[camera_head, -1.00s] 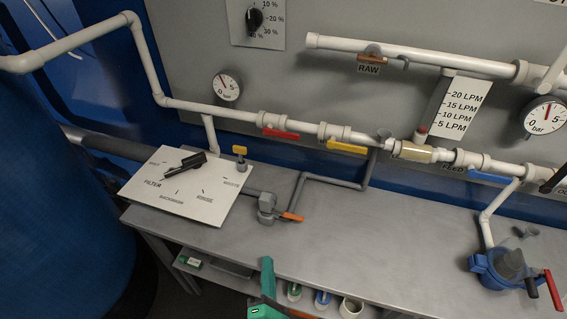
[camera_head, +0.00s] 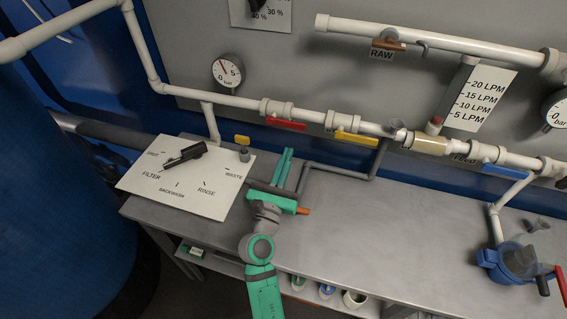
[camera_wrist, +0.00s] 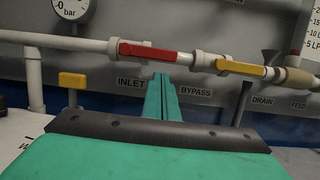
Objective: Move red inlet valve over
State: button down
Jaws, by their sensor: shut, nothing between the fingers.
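The red inlet valve handle (camera_head: 287,124) lies along the white horizontal pipe on the back panel. In the wrist view the red handle (camera_wrist: 148,51) sits just above the INLET label, lengthwise with the pipe. My green gripper (camera_head: 287,151) points at the panel, below the red handle and apart from it. In the wrist view its two fingers (camera_wrist: 161,76) are pressed together with nothing between them. The fingertips reach up to just under the right part of the red handle in that picture.
A yellow bypass handle (camera_head: 356,138) is right of the red one. A small yellow handle (camera_head: 242,140) stands at left, near a white selector plate (camera_head: 200,205). Grey piping (camera_head: 340,178) rises from the bench (camera_head: 350,235), whose middle is clear. An orange handle (camera_head: 303,211) is partly behind my gripper.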

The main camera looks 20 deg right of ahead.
aim_at(286, 124)
jog(key=x, duration=0.6)
dwell(0.3)
